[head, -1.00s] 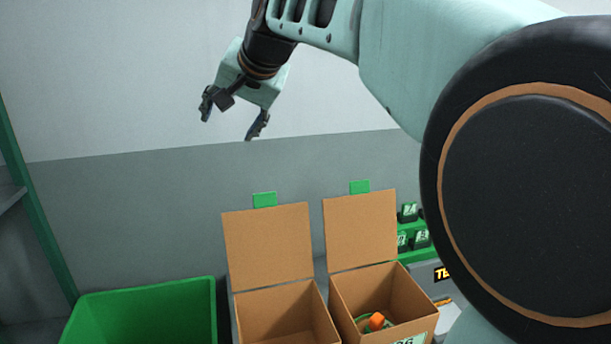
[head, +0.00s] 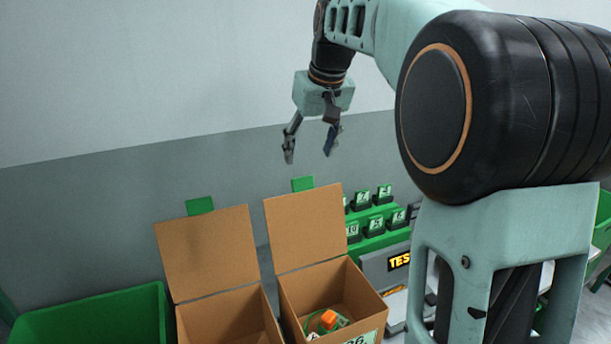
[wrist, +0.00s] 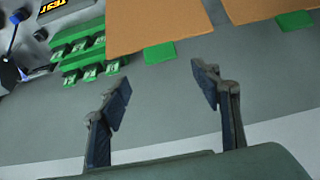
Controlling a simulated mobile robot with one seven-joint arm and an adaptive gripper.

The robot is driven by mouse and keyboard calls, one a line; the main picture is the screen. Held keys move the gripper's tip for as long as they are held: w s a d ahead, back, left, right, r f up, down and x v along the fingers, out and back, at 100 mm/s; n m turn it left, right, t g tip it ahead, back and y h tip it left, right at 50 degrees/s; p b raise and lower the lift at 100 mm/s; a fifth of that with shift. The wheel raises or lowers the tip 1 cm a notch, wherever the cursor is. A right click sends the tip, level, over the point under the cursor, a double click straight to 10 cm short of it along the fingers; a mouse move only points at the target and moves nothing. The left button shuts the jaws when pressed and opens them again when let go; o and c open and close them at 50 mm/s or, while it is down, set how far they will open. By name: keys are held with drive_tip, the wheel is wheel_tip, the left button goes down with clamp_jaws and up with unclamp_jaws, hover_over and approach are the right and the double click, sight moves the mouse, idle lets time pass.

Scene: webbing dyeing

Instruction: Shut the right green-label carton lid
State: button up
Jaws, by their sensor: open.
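The right carton (head: 377,306) is brown cardboard with a green label on its front, and its lid (head: 306,228) stands open, upright, with a green tab (head: 303,184) on its top edge. An orange-capped item (head: 328,319) lies inside it. My gripper (head: 310,157) is open and empty, above and slightly behind that lid, not touching it. In the wrist view my open fingers (wrist: 160,95) point toward the lid (wrist: 150,22) and its green tab (wrist: 159,53), which lie beyond the fingertips.
A left carton (head: 235,318) also has its lid (head: 207,252) open. A green bin (head: 90,318) stands at the far left. A green rack of labelled blocks (head: 375,230) and a grey tester (head: 390,265) stand to the right. The wall is behind.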

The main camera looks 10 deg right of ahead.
sight(303, 178)
drive_tip(key=x, duration=1)
drive_tip(key=shift+a, duration=0.1)
clamp_jaws()
